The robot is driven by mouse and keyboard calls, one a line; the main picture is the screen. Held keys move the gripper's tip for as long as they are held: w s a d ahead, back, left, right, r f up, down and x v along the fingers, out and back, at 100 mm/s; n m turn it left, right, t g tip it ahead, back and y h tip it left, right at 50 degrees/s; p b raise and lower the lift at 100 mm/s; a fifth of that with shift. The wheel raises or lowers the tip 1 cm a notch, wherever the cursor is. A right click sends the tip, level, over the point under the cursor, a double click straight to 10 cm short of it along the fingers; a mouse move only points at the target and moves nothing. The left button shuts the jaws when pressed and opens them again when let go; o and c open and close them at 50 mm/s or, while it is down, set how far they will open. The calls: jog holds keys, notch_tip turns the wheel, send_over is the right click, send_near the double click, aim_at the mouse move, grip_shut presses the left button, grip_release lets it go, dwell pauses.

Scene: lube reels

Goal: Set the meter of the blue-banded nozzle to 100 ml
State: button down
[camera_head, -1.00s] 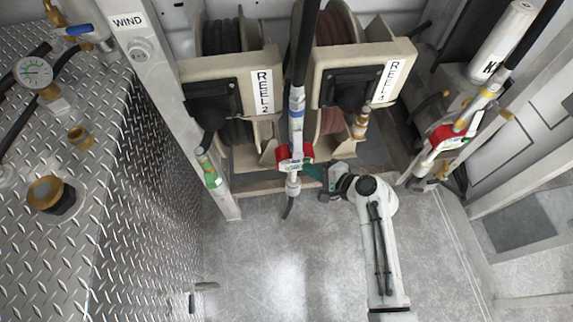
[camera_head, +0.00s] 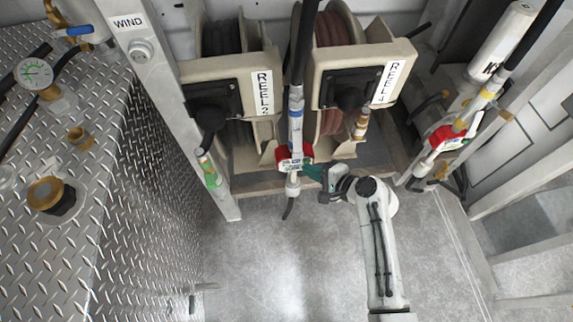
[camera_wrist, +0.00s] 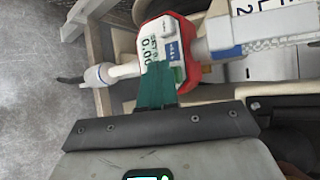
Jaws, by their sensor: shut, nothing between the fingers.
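The blue-banded nozzle (camera_head: 296,122) hangs upright in front of the reels, its blue band also showing in the wrist view (camera_wrist: 231,50). Its meter (camera_head: 290,158) has a red rim and a white face. In the wrist view the meter (camera_wrist: 186,45) shows a display with rotated digits that look like 0.00, a blue label and a small grey button. My gripper (camera_head: 313,171) is just right of the meter in the head view. Its green fingers (camera_wrist: 157,72) are shut and empty, with the tips over the meter's face and hiding part of it. I cannot tell whether they touch.
Reel 2 (camera_head: 228,89) and reel 4 (camera_head: 362,75) stand behind the nozzle. A yellow-banded nozzle (camera_head: 478,103) with a red meter is at the right. A green-banded nozzle (camera_head: 209,170) hangs at the left post. The grey floor (camera_head: 270,260) in front is clear.

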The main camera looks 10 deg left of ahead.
jog(key=shift+s+d+p, duration=0.25)
jog(key=shift+s+p, duration=0.1)
jog(key=shift+s, duration=0.35)
jog(key=s+p, duration=0.1)
jog(key=s, duration=0.1)
jog(key=s+d+p, duration=0.1)
jog(key=s, duration=0.2)
jog(key=shift+d, duration=0.15)
jog(key=shift+w, duration=0.1)
dwell(0.4)
jog(key=s+d+r+n+g+h, duration=0.2)
jog(key=s+d+n+h, duration=0.1)
jog(key=s+d, duration=0.5)
jog(key=s+d+r+n+g+h, duration=0.2)
jog(key=s+d+r+n+h, duration=0.1)
jog(key=s+d, duration=0.5)
jog(key=s+d+r+n+g+h, duration=0.2)
jog(key=s+d+r+n+h, duration=0.1)
jog(key=s+d, duration=0.4)
jog(key=s+n+h, duration=0.1)
jog(key=s+h, duration=0.1)
jog(key=s, duration=0.1)
jog(key=shift+s+d, duration=0.2)
jog(key=shift+d, duration=0.2)
